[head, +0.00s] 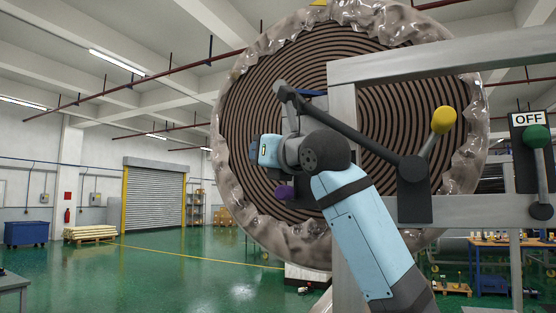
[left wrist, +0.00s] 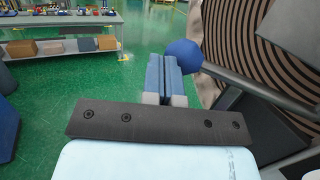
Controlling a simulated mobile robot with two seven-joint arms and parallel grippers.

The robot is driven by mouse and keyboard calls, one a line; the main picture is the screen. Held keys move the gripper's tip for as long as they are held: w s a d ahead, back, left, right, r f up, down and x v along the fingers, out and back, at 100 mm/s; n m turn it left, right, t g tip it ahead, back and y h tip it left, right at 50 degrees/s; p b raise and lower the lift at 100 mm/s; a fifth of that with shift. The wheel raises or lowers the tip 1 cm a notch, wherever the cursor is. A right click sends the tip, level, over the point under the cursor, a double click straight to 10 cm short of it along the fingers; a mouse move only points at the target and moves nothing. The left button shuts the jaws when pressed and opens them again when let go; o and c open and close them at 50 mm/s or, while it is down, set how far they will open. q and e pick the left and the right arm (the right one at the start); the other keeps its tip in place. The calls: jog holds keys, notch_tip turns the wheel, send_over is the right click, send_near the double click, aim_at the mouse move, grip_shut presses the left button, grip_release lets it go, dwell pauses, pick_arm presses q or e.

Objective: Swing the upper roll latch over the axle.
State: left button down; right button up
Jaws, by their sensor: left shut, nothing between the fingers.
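A large wrapped roll (head: 235,125) with dark and tan rings stands behind the metal frame (head: 343,130). A dark latch bar (head: 360,130) slants from a block on the frame up left across the roll face. A lever with a yellow knob (head: 443,120) rises from the same block. My left gripper (head: 254,151) is in front of the roll's left part, its fingers shut and empty. In the left wrist view its fingertips (left wrist: 164,72) are beside a blue ball knob (left wrist: 184,56) on a grey bar; I cannot tell whether they touch. My arm hides the roll centre and the axle.
A switch panel marked OFF (head: 528,119) with a green-knobbed lever (head: 538,136) is at the right. A workbench (head: 500,243) stands behind the frame. The green floor (head: 150,280) at left is open. A shelf with boxes (left wrist: 60,35) shows in the left wrist view.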

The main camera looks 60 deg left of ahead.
pick_arm(q)
jog(key=w+a+m+t+b, duration=0.3)
jog(key=a+m+t+b, duration=0.3)
jog(key=a+t+b, duration=0.3)
jog(key=shift+w+a+t+h, duration=0.2)
jog(key=shift+a+t+h, duration=0.15)
jog(key=shift+t, duration=0.35)
pick_arm(e)
notch_tip(320, 180, down, 8)
jog(key=shift+w+a+f+m+g, duration=0.25)
jog(key=shift+a+m+g, duration=0.05)
jog(key=shift+m, duration=0.1)
pick_arm(q)
jog(key=shift+a, duration=0.1)
jog(key=shift+b, duration=0.3)
